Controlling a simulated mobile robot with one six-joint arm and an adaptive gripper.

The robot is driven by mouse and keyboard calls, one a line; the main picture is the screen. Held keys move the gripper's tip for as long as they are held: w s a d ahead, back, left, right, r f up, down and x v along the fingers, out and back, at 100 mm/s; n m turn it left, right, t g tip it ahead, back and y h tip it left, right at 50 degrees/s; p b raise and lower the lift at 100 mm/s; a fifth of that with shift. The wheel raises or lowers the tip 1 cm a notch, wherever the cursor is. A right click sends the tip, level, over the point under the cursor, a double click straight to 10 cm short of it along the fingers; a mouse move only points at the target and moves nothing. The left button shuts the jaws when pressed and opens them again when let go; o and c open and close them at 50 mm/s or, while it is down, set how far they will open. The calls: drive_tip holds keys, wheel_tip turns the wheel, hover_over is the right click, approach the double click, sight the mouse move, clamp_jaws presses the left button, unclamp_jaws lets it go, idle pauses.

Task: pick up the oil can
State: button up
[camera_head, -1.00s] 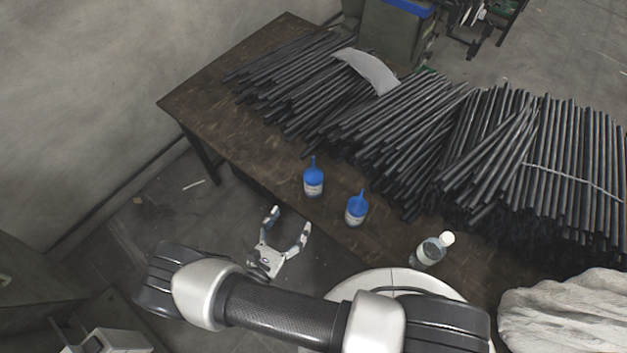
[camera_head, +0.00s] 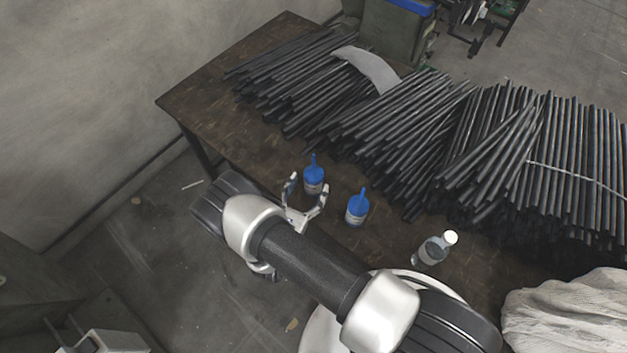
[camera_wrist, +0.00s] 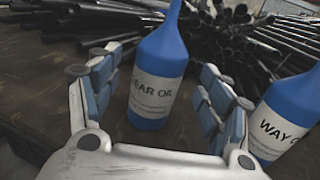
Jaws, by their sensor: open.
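A blue oil bottle (camera_head: 314,176) with a narrow spout stands upright near the table's front edge. In the wrist view its white label on the bottle (camera_wrist: 157,85) ends in "EAR OIL". My gripper (camera_head: 308,190) is open, with one finger on each side of this bottle. In the wrist view the fingers of my gripper (camera_wrist: 152,88) flank it with small gaps, the bottle standing slightly beyond the palm. A second blue bottle (camera_head: 357,208) stands to the right. Its label on the second bottle (camera_wrist: 277,128) reads "WAY O", cut off by the frame edge.
The dark wooden table (camera_head: 215,105) carries large stacks of black rods (camera_head: 400,125) behind the bottles. The table's far left end is clear.

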sight(310, 185)
drive_tip(key=x, duration=0.3)
drive_tip(key=b+x, duration=0.1)
drive_tip(key=shift+w+f, duration=0.15)
drive_tip(key=shift+f, duration=0.1)
drive_tip(key=shift+c, duration=0.2)
drive_tip(key=c, duration=1.3)
drive_tip(key=shift+r, duration=0.1)
